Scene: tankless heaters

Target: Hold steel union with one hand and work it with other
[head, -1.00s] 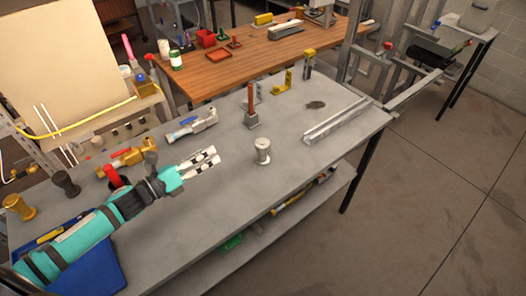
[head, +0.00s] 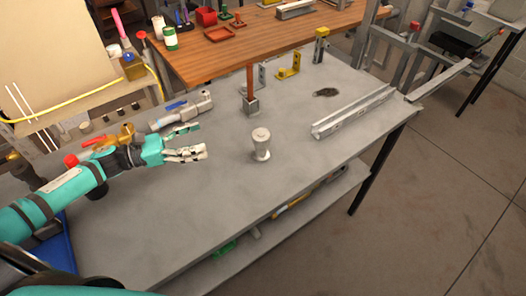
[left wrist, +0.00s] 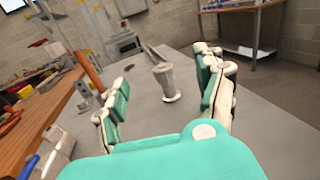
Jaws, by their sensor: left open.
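The steel union (head: 261,144), a short silver piece with wider ends and a narrower middle, stands upright on the grey workbench (head: 240,205). My left gripper (head: 197,140) is open and empty to the left of it, with a gap between fingertips and union. In the left wrist view the union (left wrist: 168,84) shows beyond and between the two spread fingers (left wrist: 164,80), and neither touches it. My right gripper is not in view.
A post with a brown rod (head: 250,90) stands behind the union. A metal channel (head: 355,112) lies to the right. Grey and brass valves (head: 182,110) lie behind my left gripper. The bench top in front of the union is clear.

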